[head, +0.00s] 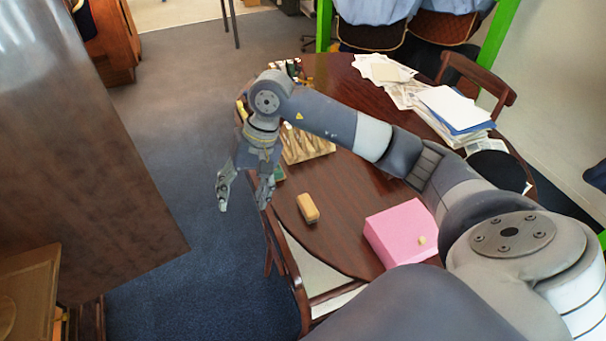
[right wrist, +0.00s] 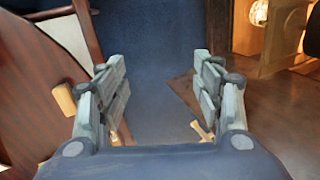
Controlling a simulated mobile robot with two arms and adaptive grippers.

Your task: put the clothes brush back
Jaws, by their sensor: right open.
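The likely clothes brush is a small tan, wood-coloured block (head: 308,208) lying on the round dark wooden table (head: 335,240), near its front left edge. It also shows at the left edge of the right wrist view (right wrist: 62,98). My right gripper (head: 243,194) is open and empty, pointing down left of the brush, around the table's left edge. In the right wrist view its spread fingers (right wrist: 158,65) have blue carpet between them, and the brush lies outside them to the left. My left gripper is not in view.
A pink box (head: 400,232) with a small knob stands right of the brush. A wooden rack (head: 308,146) and small items lie behind my gripper. Papers (head: 455,108) lie at the back right. A chair (head: 285,258) stands at the front edge; a large brown wooden surface (head: 75,150) is left.

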